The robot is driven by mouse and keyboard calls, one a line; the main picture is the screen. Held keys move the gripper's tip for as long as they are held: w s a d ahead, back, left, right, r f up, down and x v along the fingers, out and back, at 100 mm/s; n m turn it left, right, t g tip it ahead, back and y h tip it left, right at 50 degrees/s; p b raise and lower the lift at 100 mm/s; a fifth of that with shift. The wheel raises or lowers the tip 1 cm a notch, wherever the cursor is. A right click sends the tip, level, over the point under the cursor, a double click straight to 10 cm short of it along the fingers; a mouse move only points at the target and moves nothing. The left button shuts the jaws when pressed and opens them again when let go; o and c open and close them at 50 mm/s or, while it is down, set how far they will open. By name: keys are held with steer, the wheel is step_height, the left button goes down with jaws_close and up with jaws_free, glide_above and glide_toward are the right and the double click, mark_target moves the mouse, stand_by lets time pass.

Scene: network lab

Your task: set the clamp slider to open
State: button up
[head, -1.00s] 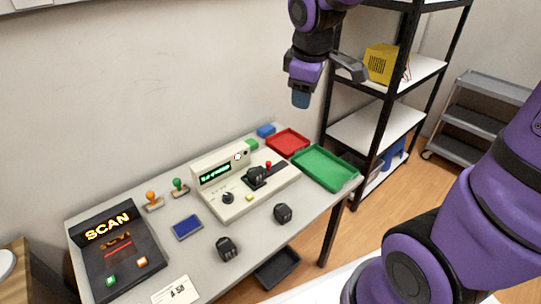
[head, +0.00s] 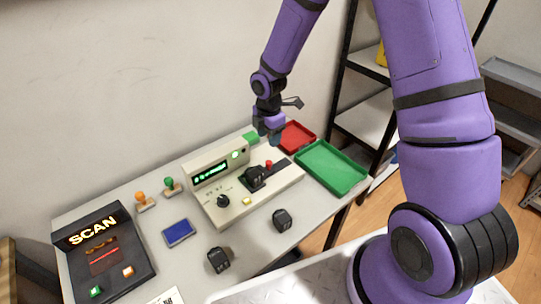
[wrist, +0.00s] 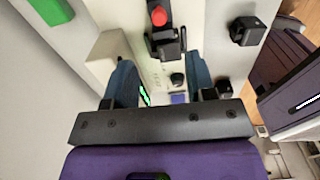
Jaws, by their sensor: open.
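The beige tester (head: 225,213) stands on the table with a lit green display (head: 211,172). A black clamp-like block (head: 256,174) sits on its top, with a red knob (head: 268,164) beside it near a dark strip. In the wrist view the red knob (wrist: 158,16) is near the top edge, with the black block (wrist: 165,46) just below it. My gripper (head: 270,137) is above the tester's far right end, pointing down. In the wrist view my gripper's (wrist: 162,80) two blue fingers are spread with nothing held. I cannot tell the slider's position.
A red tray (head: 297,138) and a green tray (head: 331,168) lie to the right. Loose black blocks (head: 282,220) (head: 218,260) lie in front, a blue pad (head: 178,233) and stamps (head: 170,186) to the left. A SCAN console (head: 104,255) fills the left end. A shelf rack (head: 345,70) stands behind right.

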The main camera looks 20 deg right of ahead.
mark_target(269, 162)
step_height(269, 162, down, 11)
steer(key=shift+f, duration=0.15)
stand_by(0.4)
steer(key=shift+c, duration=0.3)
